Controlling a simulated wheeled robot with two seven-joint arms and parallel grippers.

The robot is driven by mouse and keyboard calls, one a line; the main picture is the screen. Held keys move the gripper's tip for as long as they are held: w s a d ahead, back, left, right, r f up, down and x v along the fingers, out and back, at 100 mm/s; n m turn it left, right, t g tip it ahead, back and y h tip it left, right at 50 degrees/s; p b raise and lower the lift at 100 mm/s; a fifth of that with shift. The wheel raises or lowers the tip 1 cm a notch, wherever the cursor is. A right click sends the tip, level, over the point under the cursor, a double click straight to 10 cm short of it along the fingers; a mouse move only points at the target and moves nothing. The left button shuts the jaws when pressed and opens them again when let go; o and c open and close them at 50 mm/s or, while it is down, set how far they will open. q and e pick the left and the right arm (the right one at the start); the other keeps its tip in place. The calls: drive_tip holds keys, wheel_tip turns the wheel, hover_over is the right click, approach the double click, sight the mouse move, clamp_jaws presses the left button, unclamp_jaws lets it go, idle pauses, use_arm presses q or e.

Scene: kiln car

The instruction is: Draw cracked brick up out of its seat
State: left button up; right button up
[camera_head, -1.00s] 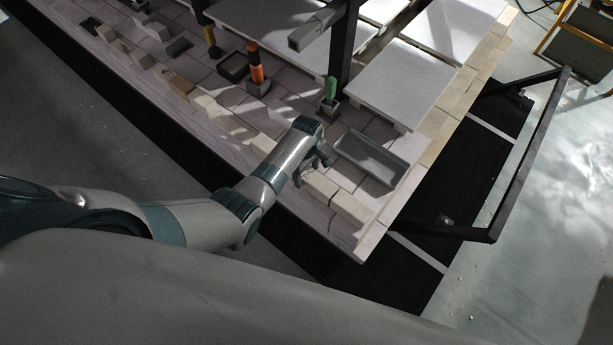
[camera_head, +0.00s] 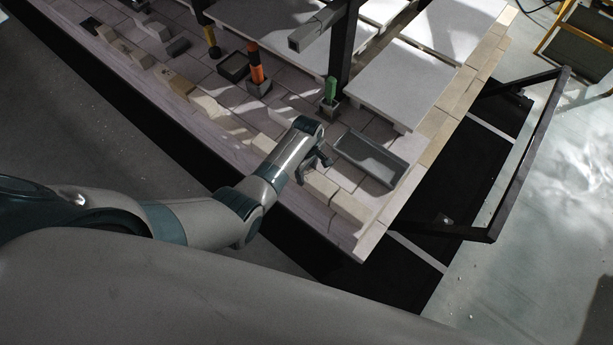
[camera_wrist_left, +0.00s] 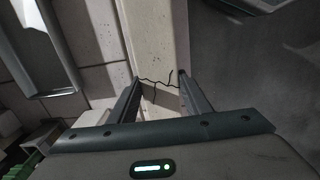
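The cracked brick (camera_wrist_left: 160,90) is pale, with a jagged dark crack across its top, in the left wrist view. My left gripper (camera_wrist_left: 160,78) has its two fingers on either side of this brick at the crack. The fingertips lie at the brick's long edges; whether they press on it is not clear. In the head view my left gripper (camera_head: 322,163) is down at the row of edge bricks, and the wrist hides much of the spot. The brick's lower part and seat are hidden. My right gripper is not in view.
A grey tray (camera_head: 371,158) lies just right of my gripper. A green-handled tool (camera_head: 330,91) stands in a small holder behind it, near a dark post (camera_head: 343,50). An orange-handled item (camera_head: 257,75) stands farther left. Other edge bricks (camera_head: 351,209) lie nearby.

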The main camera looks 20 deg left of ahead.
sight(307, 172)
use_arm(q)
drive_tip(key=shift+r, duration=0.1)
drive_tip(key=c, duration=0.4)
drive_tip(key=shift+w, duration=0.1)
drive_tip(key=shift+r+p, duration=0.5)
drive_tip(key=shift+p, duration=0.05)
drive_tip(key=shift+r+p, duration=2.4)
drive_tip(key=shift+p, duration=0.15)
drive_tip(key=shift+r+p, duration=1.05)
drive_tip(key=shift+r, duration=1.35)
drive_tip(key=shift+f, duration=0.1)
